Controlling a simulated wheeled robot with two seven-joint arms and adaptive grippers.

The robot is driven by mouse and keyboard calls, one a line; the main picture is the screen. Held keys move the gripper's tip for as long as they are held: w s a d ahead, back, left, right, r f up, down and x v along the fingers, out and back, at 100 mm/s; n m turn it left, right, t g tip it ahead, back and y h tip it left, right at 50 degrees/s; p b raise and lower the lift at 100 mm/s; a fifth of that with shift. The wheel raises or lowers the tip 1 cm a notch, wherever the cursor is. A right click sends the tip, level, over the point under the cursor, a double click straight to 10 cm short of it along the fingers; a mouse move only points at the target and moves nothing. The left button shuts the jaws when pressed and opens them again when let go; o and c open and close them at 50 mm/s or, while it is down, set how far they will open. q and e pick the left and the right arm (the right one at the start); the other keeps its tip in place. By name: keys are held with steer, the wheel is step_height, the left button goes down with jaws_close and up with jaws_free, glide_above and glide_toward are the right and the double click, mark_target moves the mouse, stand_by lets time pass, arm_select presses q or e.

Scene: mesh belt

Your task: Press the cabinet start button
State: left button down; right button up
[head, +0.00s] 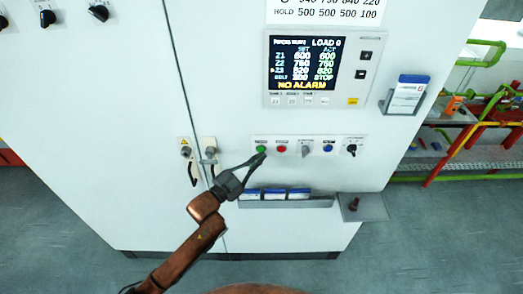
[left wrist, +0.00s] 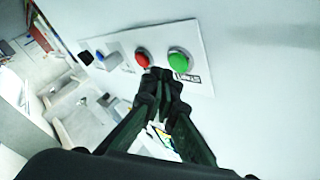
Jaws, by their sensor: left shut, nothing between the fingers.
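The white cabinet (head: 220,95) carries a button strip (head: 310,144) with a green button (head: 261,149), a red button (head: 281,149), a blue knob and black switches. I take the green button for the start button; its label is too small to read. My left gripper (head: 262,155) is shut and empty, its tips just below the green button in the head view. In the left wrist view the shut fingertips (left wrist: 164,74) lie close to the panel, between and below the red button (left wrist: 142,58) and the green button (left wrist: 180,60). I cannot tell whether they touch. My right gripper is not in view.
Above the strip is a display (head: 304,64) reading NO ALARM and STOP. A shelf with blue-white boxes (head: 275,193) sits below the strip. Door handles (head: 211,152) stand out at the left, and a card holder (head: 405,95) at the right.

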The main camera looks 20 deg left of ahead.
arm_select(q)
steer(key=shift+w, duration=0.1)
steer(key=shift+w+a, duration=0.1)
steer(key=shift+w, duration=0.15)
